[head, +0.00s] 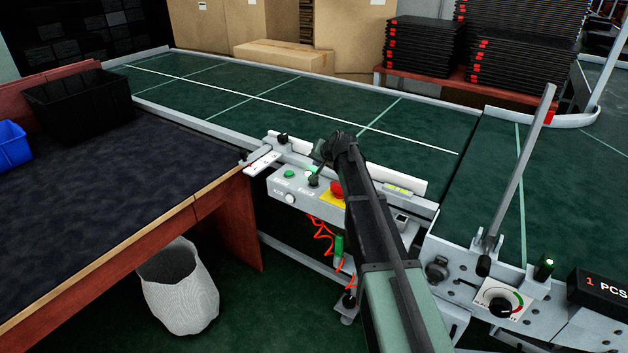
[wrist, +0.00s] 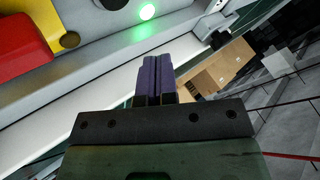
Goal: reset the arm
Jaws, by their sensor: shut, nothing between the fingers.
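My arm reaches from the bottom of the head view up to the conveyor's control box (head: 290,190). My gripper (head: 322,152) is beside the box, by its green lit button and red emergency button (head: 336,189). In the wrist view my gripper (wrist: 158,62) shows two purple fingers pressed together with nothing between them. The green lit button (wrist: 147,11) is just beyond the fingertips. Part of the red button (wrist: 20,52) on its yellow plate fills the upper left corner. In the head view, my arm hides part of the conveyor edge.
The green conveyor (head: 240,90) runs behind the box and is empty where seen. A dark table (head: 110,180) with a black bin (head: 80,100) and blue bin (head: 12,145) stands left. A slanted metal post (head: 520,165) rises at right. Cardboard boxes (head: 270,55) stand behind.

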